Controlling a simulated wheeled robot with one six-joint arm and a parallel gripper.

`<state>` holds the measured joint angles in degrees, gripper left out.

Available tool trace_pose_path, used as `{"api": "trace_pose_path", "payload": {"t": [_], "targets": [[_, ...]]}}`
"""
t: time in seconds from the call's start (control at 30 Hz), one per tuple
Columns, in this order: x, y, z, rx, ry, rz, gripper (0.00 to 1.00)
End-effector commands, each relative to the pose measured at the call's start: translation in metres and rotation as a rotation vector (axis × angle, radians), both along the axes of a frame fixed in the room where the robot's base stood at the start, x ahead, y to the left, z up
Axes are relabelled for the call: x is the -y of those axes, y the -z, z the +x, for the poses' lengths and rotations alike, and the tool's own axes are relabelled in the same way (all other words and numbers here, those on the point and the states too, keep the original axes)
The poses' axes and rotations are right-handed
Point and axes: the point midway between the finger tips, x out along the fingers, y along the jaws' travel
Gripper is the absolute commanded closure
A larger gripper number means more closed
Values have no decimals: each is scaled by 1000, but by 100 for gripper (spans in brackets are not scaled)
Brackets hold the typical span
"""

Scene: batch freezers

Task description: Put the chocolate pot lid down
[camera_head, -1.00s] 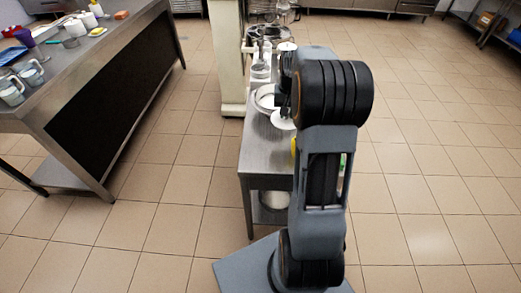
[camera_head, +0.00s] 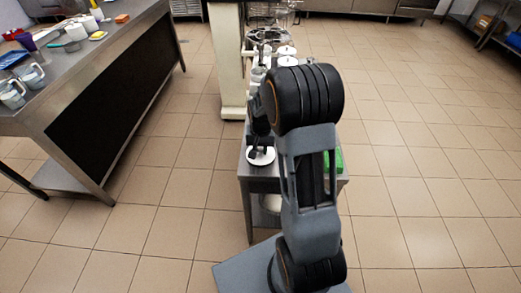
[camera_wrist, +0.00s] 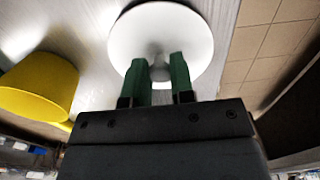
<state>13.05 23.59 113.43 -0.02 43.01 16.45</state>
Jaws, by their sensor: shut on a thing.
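The chocolate pot lid (camera_wrist: 194,33) is a round white disc with a small knob at its centre. In the wrist view my gripper (camera_wrist: 158,72) has its two green fingers shut on that knob. In the head view the lid (camera_head: 261,156) shows as a white disc below my gripper (camera_head: 260,142), over the near left end of the narrow steel table. I cannot tell whether the lid touches the table top. My arm hides much of the table.
A yellow tub-like thing (camera_wrist: 40,85) stands left of the lid in the wrist view. Other white-lidded pots (camera_head: 287,51) stand at the table's far end. A green thing (camera_head: 334,160) shows right of my arm. A steel counter (camera_head: 88,60) with jugs is at the left.

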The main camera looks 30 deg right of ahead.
Motion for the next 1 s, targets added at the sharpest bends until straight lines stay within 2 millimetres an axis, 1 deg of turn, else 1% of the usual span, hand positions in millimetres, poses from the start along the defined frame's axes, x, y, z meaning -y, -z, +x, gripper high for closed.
{"api": "trace_pose_path", "payload": {"t": [0.03,0.1,0.37,0.53,0.57,0.6,0.8,1.0], "targets": [[0,5,0,-1,0,0,99],[0,7,0,0,0,0,99],[0,8,0,1,0,0,99],[0,13,0,1,-1,0,99],[0,11,0,1,-1,0,74],[0,11,0,1,-1,0,71],[0,11,0,1,-1,0,52],[0,11,0,1,-1,0,52]]}}
